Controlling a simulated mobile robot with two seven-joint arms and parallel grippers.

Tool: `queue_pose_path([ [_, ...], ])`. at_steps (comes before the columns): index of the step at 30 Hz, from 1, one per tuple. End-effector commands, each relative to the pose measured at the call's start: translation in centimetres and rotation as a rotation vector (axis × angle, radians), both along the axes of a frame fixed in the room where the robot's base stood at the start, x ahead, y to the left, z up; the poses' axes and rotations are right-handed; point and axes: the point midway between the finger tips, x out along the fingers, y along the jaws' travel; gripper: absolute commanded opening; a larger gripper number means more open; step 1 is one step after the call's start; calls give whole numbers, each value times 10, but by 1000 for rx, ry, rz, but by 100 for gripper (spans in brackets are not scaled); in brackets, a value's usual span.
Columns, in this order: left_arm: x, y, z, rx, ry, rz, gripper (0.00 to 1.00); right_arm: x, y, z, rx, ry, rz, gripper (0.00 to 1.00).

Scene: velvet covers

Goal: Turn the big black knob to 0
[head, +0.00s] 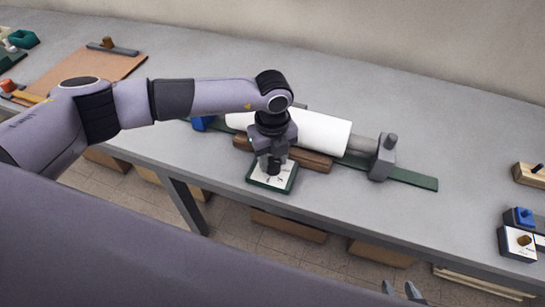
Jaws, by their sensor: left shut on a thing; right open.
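The big black knob (274,167) stands on a small dark-green box with a white face plate (258,178) near the front edge of the bench. My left gripper (272,160) points down from above and is shut on the knob. The gripper hides the knob's upper part, and the dial marks are too small to read. My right gripper (402,291) shows only at the bottom edge, with its fingertips apart, open and away from the bench top.
Right behind the box lie a wooden block (313,160) and a white roll (323,133) on a green rail (415,180) with a grey end stand (382,160). Boxes with a blue knob (524,216) and a brown knob (523,240) stand at the far right. The bench between is clear.

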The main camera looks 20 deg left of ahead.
Motion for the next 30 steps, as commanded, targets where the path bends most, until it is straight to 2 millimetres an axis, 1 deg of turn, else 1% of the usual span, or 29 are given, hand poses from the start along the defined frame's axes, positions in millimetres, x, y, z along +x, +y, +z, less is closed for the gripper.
queue_pose_path([
  [8,1,-1,-2,-2,-1,-209,9,1,0,-17,0,-1,0,43],
  [30,1,-2,-3,-1,-2,-913,9,1,1,-68,6,5,-3,43],
])
